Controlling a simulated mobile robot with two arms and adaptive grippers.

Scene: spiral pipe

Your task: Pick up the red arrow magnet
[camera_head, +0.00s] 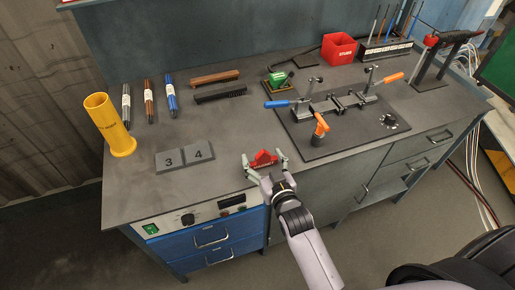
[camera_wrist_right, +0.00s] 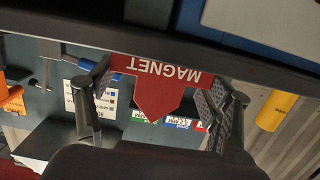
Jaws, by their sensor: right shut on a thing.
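The red arrow magnet (camera_head: 263,158) is between the fingers of my right gripper (camera_head: 264,160), at the front edge of the workbench. In the right wrist view, the red arrow magnet (camera_wrist_right: 160,85) shows the word MAGNET upside down, with its tip pointing down in the picture. The fingers of my right gripper (camera_wrist_right: 160,108) press on both sides of it, so the gripper is shut on it. I cannot tell whether the magnet touches the bench. My left gripper is not in view.
Blue drawers (camera_head: 205,240) are below.

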